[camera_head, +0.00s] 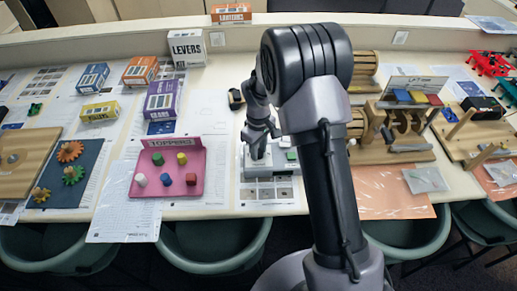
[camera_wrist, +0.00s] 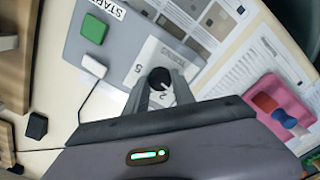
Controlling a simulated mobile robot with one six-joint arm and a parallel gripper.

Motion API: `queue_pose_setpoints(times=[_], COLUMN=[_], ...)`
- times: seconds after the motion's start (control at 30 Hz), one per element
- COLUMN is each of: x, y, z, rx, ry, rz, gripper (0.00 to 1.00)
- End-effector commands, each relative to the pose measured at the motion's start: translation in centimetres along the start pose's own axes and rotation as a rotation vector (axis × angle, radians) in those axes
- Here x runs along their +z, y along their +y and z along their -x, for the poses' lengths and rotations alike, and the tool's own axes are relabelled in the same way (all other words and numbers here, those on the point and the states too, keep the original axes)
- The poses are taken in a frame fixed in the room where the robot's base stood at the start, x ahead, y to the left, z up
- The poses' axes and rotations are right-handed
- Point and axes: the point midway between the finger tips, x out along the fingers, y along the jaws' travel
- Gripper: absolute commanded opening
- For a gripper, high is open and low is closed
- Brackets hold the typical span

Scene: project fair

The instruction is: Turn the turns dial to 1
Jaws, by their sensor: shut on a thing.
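My gripper (camera_wrist: 159,88) is shut on a dark round dial (camera_wrist: 160,76) in the wrist view, one finger on each side of it. The dial sits on a pale plate with printed digits, of which a 5 and a 2 show. The dial's pointer is not clear, so I cannot tell its setting. The plate is on a grey control box (camera_wrist: 119,48) with a green button (camera_wrist: 94,28), a white piece (camera_wrist: 94,66) and a START label. In the head view my gripper (camera_head: 258,153) points down onto the same box (camera_head: 283,170), hiding the dial.
A pink tray (camera_head: 148,186) with several coloured pegs stands left of the box. A wooden machine (camera_head: 405,153) stands close on the right.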

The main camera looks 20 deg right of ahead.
Motion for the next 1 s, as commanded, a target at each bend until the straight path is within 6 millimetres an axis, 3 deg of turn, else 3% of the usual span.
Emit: queue_pose_setpoints(times=[0.27,0.3,0.4,0.77,0.87,1.0], x=[0.0,0.0,0.0,0.0,-0.1,-0.1], y=[0.0,0.0,0.0,0.0,0.1,0.1], z=[0.0,0.0,0.0,0.8,3.1,8.1], rx=[0.001,0.001,0.001,0.001,0.002,0.003], ry=[0.001,0.001,0.001,0.001,0.002,0.004], rz=[0.002,0.002,0.001,0.0,0.001,0.0], gripper=[0.0,0.34,0.52,0.52,0.52,0.52])
